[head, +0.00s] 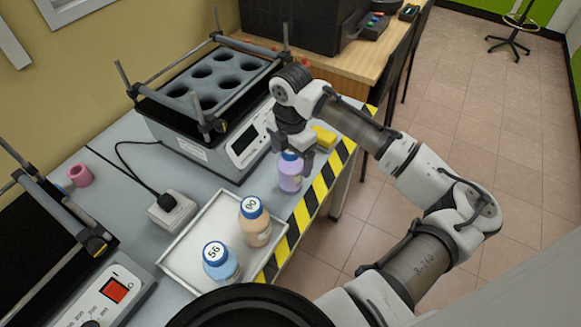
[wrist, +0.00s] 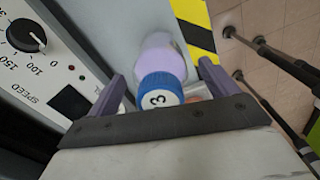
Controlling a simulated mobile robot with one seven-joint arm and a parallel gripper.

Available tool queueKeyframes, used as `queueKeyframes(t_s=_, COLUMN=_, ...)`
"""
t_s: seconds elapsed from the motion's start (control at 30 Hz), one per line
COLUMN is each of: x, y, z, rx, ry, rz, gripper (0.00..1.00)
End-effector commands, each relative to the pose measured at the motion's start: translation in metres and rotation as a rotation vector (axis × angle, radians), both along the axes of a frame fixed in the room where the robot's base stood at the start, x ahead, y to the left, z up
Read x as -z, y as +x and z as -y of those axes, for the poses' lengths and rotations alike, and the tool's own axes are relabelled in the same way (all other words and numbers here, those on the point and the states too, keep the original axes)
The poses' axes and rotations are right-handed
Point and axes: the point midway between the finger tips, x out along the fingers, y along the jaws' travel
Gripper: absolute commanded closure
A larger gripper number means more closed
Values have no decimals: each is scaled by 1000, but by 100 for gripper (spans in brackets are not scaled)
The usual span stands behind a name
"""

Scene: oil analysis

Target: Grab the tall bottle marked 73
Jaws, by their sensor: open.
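A bottle with lilac contents and a blue cap (head: 289,176) stands near the striped table edge, by the heating block. In the wrist view the same bottle (wrist: 163,62) shows a white cap label on which I read a 3; any digit before it is hidden. My gripper (head: 297,150) is at the bottle's top. In the wrist view my gripper (wrist: 162,75) is open, with one finger on each side of the bottle and visible gaps between. I cannot tell how far down the fingers reach.
A white tray (head: 183,250) holds a peach bottle marked 00 (head: 254,226) and a blue bottle marked 56 (head: 220,265). The heating block (head: 215,130) stands close left of the gripper. A yellow object (head: 324,137) lies just behind it. A power strip (head: 172,213) sits left of the tray.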

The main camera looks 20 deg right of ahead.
Motion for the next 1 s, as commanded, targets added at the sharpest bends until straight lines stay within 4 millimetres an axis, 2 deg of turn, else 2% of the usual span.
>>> queueKeyframes(t_s=0.17, x=0, y=0, z=0, rx=0, ry=0, rz=0, gripper=14)
queueKeyframes(t_s=0.77, x=0, y=0, z=0, rx=0, ry=0, rz=0, gripper=91)
queueKeyframes(t_s=1.0, x=-1, y=0, z=0, rx=0, ry=0, rz=1, gripper=91)
